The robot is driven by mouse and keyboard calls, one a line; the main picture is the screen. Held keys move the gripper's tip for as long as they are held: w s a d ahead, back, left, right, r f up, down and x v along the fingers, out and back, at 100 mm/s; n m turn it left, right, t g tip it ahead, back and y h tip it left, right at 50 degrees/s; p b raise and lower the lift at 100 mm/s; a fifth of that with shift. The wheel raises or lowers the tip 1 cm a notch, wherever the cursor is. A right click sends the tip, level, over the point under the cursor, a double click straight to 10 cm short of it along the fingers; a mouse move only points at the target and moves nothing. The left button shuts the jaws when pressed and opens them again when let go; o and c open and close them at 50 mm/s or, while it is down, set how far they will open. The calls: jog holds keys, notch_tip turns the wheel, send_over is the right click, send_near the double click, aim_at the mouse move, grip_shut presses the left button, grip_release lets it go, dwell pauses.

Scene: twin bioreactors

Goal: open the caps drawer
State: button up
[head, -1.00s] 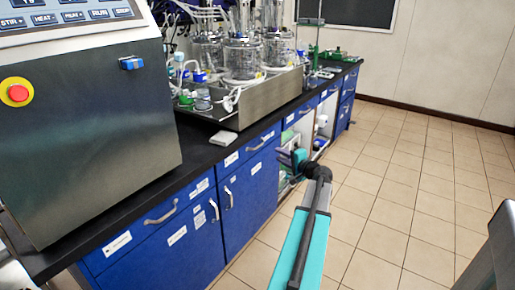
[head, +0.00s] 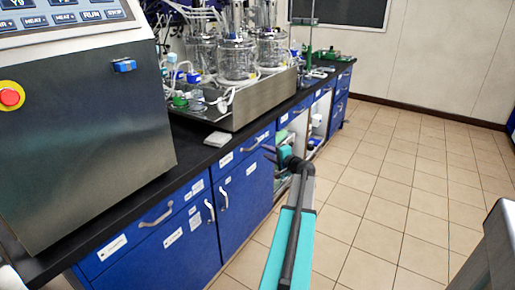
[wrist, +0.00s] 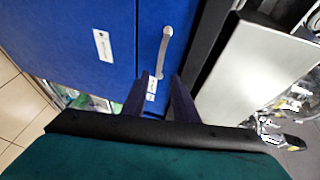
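The caps drawer cannot be told by its label, as the label writing is too small to read. A blue drawer with a silver handle (head: 256,142) is under the black worktop, near my gripper (head: 270,153). In the wrist view, a blue drawer front with a silver handle (wrist: 165,50) and a white label (wrist: 151,90) lies ahead of my gripper (wrist: 161,80). The two dark fingers are apart with nothing between them. The handle is beyond the fingertips, and the drawer looks shut. Another blue drawer with a handle (head: 157,214) is nearer, at lower left.
A steel control cabinet (head: 90,130) stands on the black worktop (head: 195,160) at left. Glass bioreactors (head: 236,58) stand in a steel tray (head: 265,100). Open shelves (head: 315,128) are farther along the bench.

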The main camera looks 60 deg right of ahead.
jog(key=x, duration=0.8)
jog(key=shift+w, duration=0.15)
grip_shut()
jog(key=shift+f, duration=0.1)
dwell(1.3)
